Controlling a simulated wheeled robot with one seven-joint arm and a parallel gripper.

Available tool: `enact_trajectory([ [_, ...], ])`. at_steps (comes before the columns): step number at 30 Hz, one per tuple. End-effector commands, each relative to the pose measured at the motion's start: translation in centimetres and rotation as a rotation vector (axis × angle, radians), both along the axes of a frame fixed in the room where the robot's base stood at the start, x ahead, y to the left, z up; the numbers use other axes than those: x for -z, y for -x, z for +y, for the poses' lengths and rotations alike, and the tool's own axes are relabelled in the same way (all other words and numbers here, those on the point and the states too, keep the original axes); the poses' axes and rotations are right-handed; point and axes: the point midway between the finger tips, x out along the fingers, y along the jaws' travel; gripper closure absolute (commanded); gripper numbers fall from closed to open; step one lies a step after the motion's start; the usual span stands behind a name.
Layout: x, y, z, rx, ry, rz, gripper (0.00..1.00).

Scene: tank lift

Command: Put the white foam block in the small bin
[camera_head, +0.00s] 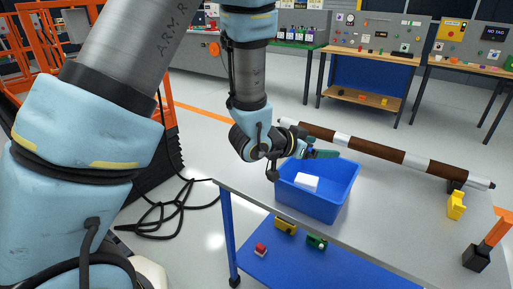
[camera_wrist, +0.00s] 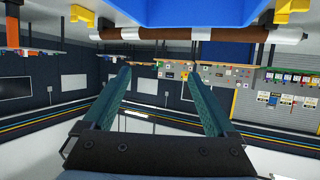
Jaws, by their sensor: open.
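The white foam block (camera_head: 307,181) lies inside a blue bin (camera_head: 340,195), the only bin I can make out on the grey-topped table. My gripper (camera_head: 325,154) is over the far rim of the bin, above and apart from the block. Its green fingers stand wide apart with nothing between them, as the wrist view (camera_wrist: 162,72) also shows. The wrist view looks upside down, and the block is not recognisable in it. A blue surface, probably the bin (camera_wrist: 190,10), crosses its top edge.
A brown and white pole (camera_head: 390,155) lies along the table's far side. Yellow (camera_head: 456,206) and orange-black (camera_head: 485,245) pieces stand at the right. Small parts, one yellow (camera_head: 286,226), lie on the lower blue shelf. Black cable (camera_head: 165,215) coils on the floor at left.

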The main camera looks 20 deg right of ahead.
Motion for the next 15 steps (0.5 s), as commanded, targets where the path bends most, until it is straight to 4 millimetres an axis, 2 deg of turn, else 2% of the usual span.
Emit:
enact_trajectory([
  [5,0.0,-0.2,0.1,-0.006,-0.003,-0.001,0.09],
  [8,-0.1,-2.3,1.6,-0.067,-0.037,-0.002,0.09],
  [11,-0.2,-6.7,5.7,-0.213,-0.128,0.007,0.09],
  [12,-0.2,-8.8,8.2,-0.294,-0.178,0.02,0.09],
  [14,-0.2,-11.7,12.9,-0.429,-0.263,0.055,0.09],
  [15,-0.2,-13.1,16.4,-0.517,-0.322,0.089,0.09],
])
